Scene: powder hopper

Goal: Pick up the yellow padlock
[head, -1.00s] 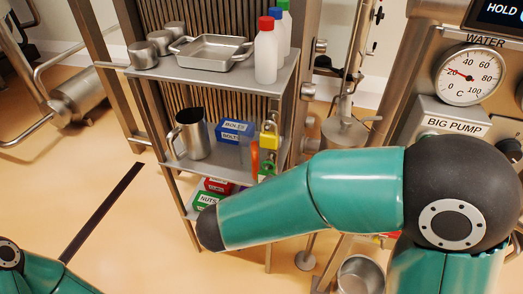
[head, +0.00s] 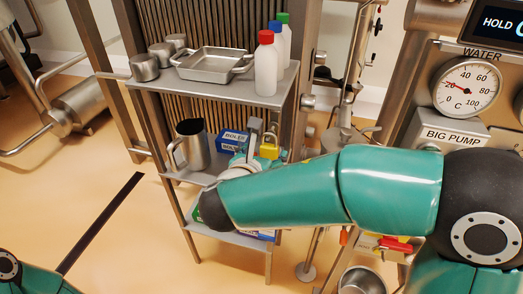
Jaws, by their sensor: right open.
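The yellow padlock (head: 269,146) is on the middle level of the metal shelf rack, at its right side. My right arm reaches across from the right, and its wrist covers the shelf's front right part. My right gripper (head: 262,130) is open, its grey fingers pointing up just left of the padlock and close to it. I cannot tell whether they touch it. The lower part of the padlock is partly hidden. My left gripper is out of view.
A metal jug (head: 193,146) and a blue bolts box (head: 232,139) stand left of the gripper. The top shelf (head: 215,86) above holds a tray (head: 212,65), metal cups and bottles (head: 266,65). A pump panel (head: 450,134) is at the right.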

